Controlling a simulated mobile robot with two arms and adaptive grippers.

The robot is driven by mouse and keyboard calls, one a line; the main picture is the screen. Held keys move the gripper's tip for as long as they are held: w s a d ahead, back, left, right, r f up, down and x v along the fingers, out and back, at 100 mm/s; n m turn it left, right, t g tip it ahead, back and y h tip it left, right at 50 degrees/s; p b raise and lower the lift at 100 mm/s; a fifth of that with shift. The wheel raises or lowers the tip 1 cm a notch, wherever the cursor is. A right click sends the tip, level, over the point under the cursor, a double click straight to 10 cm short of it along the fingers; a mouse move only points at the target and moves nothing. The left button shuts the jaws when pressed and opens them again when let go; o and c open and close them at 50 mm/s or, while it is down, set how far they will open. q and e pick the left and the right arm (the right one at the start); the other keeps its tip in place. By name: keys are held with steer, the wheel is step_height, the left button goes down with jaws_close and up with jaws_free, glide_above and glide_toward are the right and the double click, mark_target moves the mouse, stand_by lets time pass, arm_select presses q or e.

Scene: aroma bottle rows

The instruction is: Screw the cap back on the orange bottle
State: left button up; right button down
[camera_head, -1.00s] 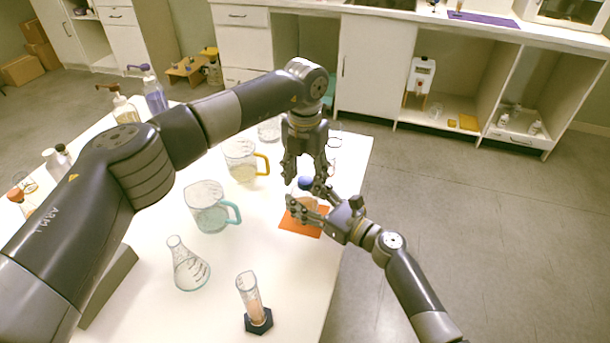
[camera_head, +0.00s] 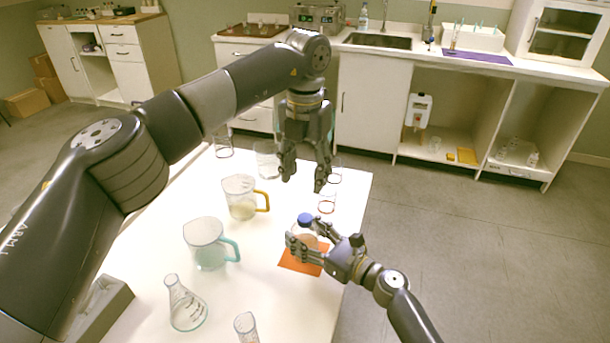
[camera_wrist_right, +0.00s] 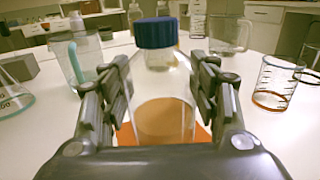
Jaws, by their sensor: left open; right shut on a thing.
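The orange bottle (camera_head: 304,240) is clear, with orange contents low inside, and stands upright at the orange mat (camera_head: 290,264). Its blue cap (camera_head: 305,219) sits on the neck and looks level; it also shows in the right wrist view (camera_wrist_right: 155,32). I cannot tell how tight it is. My right gripper (camera_head: 306,234) is shut on the bottle's body, one finger on each side below the cap. My left gripper (camera_head: 305,180) is open and empty, pointing down above the cap and clear of it.
A yellow-handled beaker (camera_head: 240,197), a teal-handled beaker (camera_head: 206,243) and a conical flask (camera_head: 186,306) stand left of the bottle. The table's right edge is close to the mat.

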steer(key=shift+c, duration=2.4)
jaws_free()
steer(key=v, duration=1.2)
